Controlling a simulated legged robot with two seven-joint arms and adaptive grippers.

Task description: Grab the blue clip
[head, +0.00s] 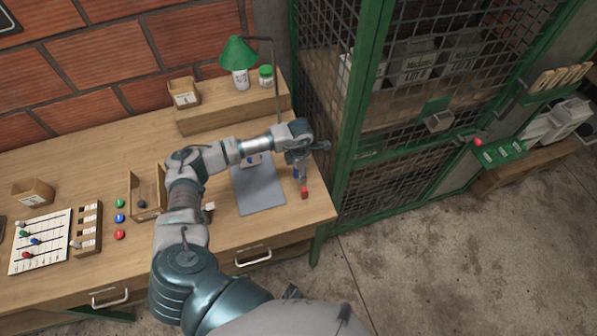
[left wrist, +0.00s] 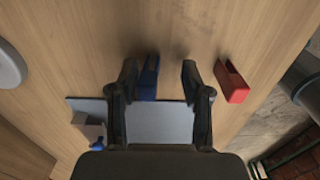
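The blue clip (left wrist: 148,77) stands between my left gripper's fingers in the left wrist view, close beside the left finger; I cannot tell if they touch. My left gripper (left wrist: 160,68) is open, pointing down over the table. In the head view the left gripper (head: 300,162) is near the table's right end, with the blue clip (head: 296,172) partly hidden beneath it. A red clip (left wrist: 231,82) lies just outside the right finger; it also shows in the head view (head: 304,193). My right gripper is not in view.
A grey mat (head: 258,191) lies left of the clips. A small wooden open box (head: 146,216) and red, green and blue pieces are farther left. A raised wooden shelf (head: 230,108) stands behind. A green mesh cage (head: 350,130) stands close at right, past the table edge.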

